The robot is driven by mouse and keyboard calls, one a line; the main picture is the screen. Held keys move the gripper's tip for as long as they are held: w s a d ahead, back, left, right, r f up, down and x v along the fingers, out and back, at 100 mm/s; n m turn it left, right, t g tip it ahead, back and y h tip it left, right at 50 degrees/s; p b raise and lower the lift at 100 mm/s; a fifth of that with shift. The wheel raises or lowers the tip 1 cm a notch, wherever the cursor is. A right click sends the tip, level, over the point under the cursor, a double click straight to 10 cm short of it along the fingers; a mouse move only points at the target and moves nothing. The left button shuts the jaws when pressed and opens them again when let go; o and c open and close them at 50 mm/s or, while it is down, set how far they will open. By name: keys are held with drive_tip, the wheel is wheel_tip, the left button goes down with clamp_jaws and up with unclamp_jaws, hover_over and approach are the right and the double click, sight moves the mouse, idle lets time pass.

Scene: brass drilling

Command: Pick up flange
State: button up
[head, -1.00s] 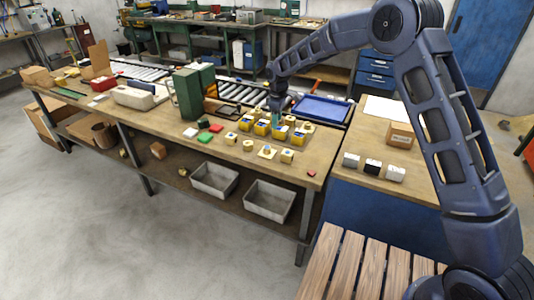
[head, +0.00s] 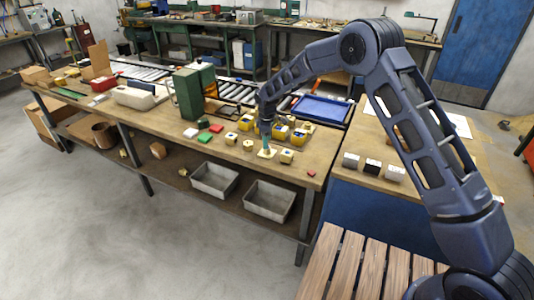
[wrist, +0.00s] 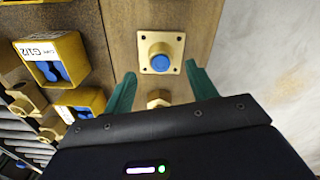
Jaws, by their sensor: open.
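The flange (wrist: 147,66) is a square brass plate with corner holes and a round raised boss with a blue centre. It lies flat on the wooden bench near its front edge, at the top middle of the wrist view. In the head view the flange (head: 266,155) is on the bench just below my gripper (head: 267,143). In the wrist view my gripper (wrist: 160,74) is open and empty, its two green fingers pointing towards the flange's near side, one to each side. A brass hex fitting (wrist: 158,98) shows between the fingers, partly hidden by the gripper body.
Another brass piece (head: 286,156) is right of the flange. The bench's front edge is close by; grey trays (head: 268,200) sit on the shelf below.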

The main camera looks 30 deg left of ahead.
wheel_tip(320, 180, down, 4)
drive_tip(key=shift+d+f, duration=0.1)
drive_tip(key=shift+f, duration=0.05)
clamp_jaws()
idle(0.4)
